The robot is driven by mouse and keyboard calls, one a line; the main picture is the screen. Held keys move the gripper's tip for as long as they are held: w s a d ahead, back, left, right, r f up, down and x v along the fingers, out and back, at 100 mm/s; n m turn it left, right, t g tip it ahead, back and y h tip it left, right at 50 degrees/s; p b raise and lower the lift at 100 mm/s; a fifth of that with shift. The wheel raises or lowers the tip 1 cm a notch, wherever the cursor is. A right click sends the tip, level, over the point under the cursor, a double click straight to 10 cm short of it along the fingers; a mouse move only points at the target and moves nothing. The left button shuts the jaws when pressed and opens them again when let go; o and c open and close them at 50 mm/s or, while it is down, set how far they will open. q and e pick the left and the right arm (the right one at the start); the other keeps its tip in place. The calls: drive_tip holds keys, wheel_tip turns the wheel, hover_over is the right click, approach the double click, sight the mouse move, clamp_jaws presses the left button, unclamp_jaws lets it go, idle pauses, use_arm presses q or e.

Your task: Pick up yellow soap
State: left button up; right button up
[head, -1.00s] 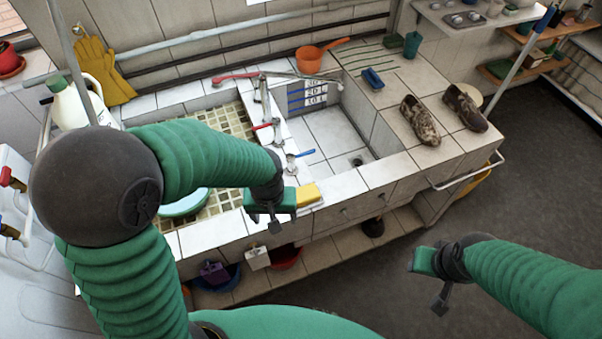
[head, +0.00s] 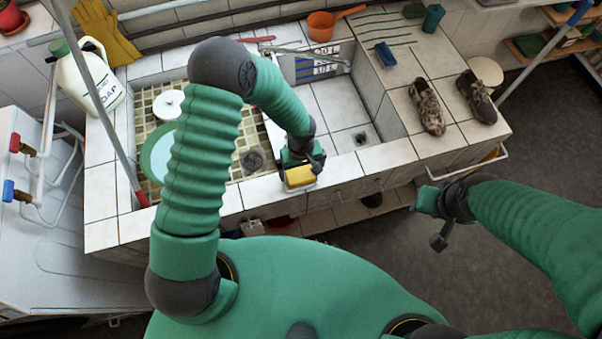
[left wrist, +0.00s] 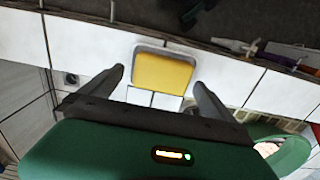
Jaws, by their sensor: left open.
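The yellow soap (head: 299,176) sits on the white tiled front ledge of the sink, in the middle of the head view. In the left wrist view the soap (left wrist: 162,73) is a yellow block with a grey rim, lying beyond the two fingertips and roughly between their lines. My left gripper (head: 302,160) is right at the soap in the head view, and its arm partly covers the spot. In the left wrist view the left gripper (left wrist: 158,80) is open with nothing between its fingers. My right gripper (head: 432,222) hangs over the floor, away from the soap; its jaws are unclear.
A sink basin (head: 335,105) lies behind the ledge. Shoes (head: 427,106) and a blue brush (head: 386,54) lie on the right counter. A soap bottle (head: 88,80) stands on the left. An orange pan (head: 322,26) is at the back.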

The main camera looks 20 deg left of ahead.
use_arm(q)
drive_tip(key=shift+d+f, duration=0.1)
drive_tip(key=shift+f, duration=0.65)
drive_tip(key=shift+s+f, duration=0.1)
drive_tip(key=shift+f, duration=0.2)
drive_tip(key=shift+s+a, duration=0.1)
drive_tip(key=shift+a, duration=0.1)
drive_tip(key=shift+c, duration=2)
drive_tip(key=shift+a, duration=0.1)
drive_tip(key=c, duration=1.1)
use_arm(e)
drive_tip(key=shift+s+r, duration=0.15)
drive_tip(key=shift+r, duration=0.15)
use_arm(q)
drive_tip(key=shift+r, duration=0.1)
